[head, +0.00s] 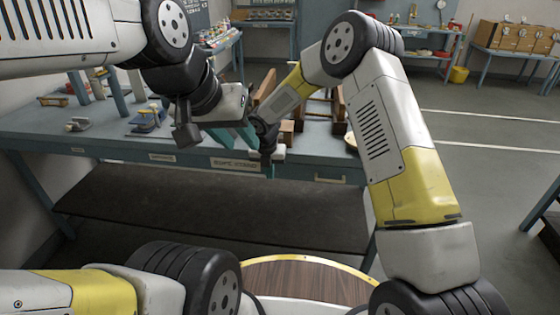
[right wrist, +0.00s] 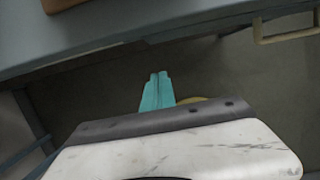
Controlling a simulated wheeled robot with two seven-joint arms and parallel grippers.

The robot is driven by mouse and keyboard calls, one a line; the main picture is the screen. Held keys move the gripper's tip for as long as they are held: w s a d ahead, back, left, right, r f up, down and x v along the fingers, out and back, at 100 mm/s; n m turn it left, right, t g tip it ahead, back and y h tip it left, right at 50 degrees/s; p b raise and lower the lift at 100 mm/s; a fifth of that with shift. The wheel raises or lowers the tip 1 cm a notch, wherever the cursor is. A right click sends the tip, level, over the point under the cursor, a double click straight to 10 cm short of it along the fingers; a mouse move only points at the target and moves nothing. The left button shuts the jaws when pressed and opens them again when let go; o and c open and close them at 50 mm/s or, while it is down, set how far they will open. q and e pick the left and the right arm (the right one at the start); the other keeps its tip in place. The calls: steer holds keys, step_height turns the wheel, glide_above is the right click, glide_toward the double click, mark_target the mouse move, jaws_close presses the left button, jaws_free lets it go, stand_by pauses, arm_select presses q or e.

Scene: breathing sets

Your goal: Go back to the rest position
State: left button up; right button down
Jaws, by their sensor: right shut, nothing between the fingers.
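My left gripper (head: 238,136) hangs from the arm coming in from the left, in front of the workbench (head: 110,140). Its teal fingers point down and partly overlap in this view, so I cannot tell whether they are open. My right gripper (head: 269,170) is just lower and to the right, at the bench's front edge, pointing down. In the right wrist view its teal fingers (right wrist: 157,92) are together, shut and empty. The two grippers look close to each other; I cannot tell the gap between them.
Wooden stands (head: 338,105) are on the bench behind the grippers, partly hidden by my right arm. A blue tool (head: 148,118) sits on the bench at left. A dark lower shelf (head: 220,205) lies under it. Open floor (head: 480,120) is at right, before wooden cabinets (head: 510,38).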

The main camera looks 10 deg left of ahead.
steer(key=v, duration=0.7)
steer(key=s+d+r+m+t, duration=0.1)
steer(key=s+d+r+m, duration=0.4)
steer(key=d+r+m, duration=0.45)
steer(key=s+d+r+m, duration=0.5)
steer(key=d+r+m, duration=0.3)
steer(key=d+r, duration=0.25)
steer(key=s+d+r+m+t+y, duration=0.1)
steer(key=s+d+m, duration=0.3)
steer(key=s+m, duration=0.4)
steer(key=s+d+r+m+t+y, duration=0.1)
steer(key=s+d+r+m, duration=0.2)
steer(key=s+m, duration=0.6)
steer(key=shift+s+d+r+m, duration=0.3)
steer(key=shift+d+m, duration=0.15)
steer(key=shift+d, duration=0.15)
